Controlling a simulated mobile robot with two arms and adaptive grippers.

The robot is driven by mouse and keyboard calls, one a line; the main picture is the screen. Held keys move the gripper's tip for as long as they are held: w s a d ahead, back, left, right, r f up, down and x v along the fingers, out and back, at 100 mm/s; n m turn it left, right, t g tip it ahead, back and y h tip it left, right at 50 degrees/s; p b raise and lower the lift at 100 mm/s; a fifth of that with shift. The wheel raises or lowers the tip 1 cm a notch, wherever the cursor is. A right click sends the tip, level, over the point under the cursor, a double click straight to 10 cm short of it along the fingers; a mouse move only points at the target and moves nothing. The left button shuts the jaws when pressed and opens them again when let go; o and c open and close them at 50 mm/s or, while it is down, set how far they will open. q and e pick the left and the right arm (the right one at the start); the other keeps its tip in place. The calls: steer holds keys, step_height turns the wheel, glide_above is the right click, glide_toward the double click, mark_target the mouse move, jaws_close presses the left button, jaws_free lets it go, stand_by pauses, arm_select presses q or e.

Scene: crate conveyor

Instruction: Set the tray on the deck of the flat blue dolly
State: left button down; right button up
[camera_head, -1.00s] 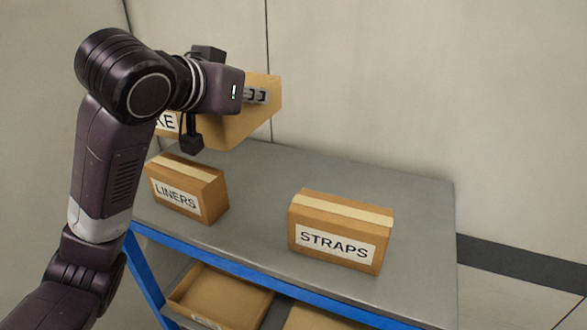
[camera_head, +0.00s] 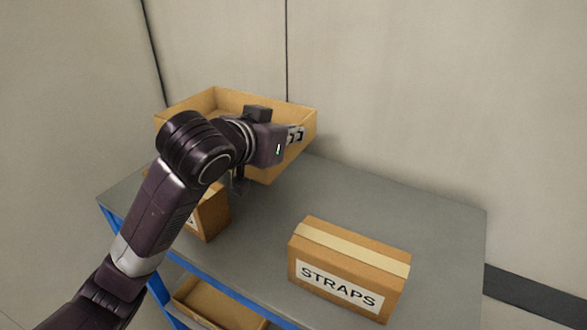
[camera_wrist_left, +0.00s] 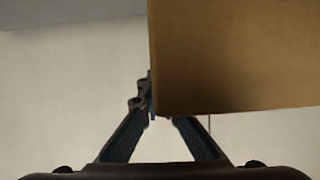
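The tray (camera_head: 272,172) is an open tan box. It is in the air above the back left of a grey-topped, blue-framed rack, tilted in the picture with part of its inside showing. My left gripper (camera_head: 296,133) is at the tray's right-hand side and is shut on its wall. In the left wrist view the tray (camera_wrist_left: 235,60) fills the upper right, and its wall hides part of one finger of the gripper (camera_wrist_left: 153,115). My arm covers part of the tray's front. No flat blue dolly shows, and my right gripper is not in view.
The rack's grey top (camera_head: 440,215) holds a closed STRAPS box (camera_head: 345,275) at the front and another closed box (camera_head: 212,215), partly behind my arm. An open tan tray (camera_head: 215,305) is on a lower shelf. A pale wall (camera_head: 420,90) stands close behind.

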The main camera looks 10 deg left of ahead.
mark_target(292, 158)
arm_select(q)
step_height(292, 158, down, 5)
steer(key=shift+r+p, duration=0.1)
steer(key=shift+p, duration=0.2)
steer(key=shift+f, duration=0.5)
step_height(292, 158, down, 4)
steer(key=shift+r+p, duration=0.2)
steer(key=shift+p, duration=0.1)
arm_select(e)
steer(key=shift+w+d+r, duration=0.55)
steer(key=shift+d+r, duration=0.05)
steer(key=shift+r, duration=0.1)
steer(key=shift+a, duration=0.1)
arm_select(q)
steer(key=c, duration=2.6)
jaws_free()
steer(key=shift+f, duration=0.2)
steer(key=o, duration=0.4)
steer(key=shift+r, duration=0.1)
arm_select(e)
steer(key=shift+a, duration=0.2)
arm_select(q)
steer(key=shift+o, duration=0.2)
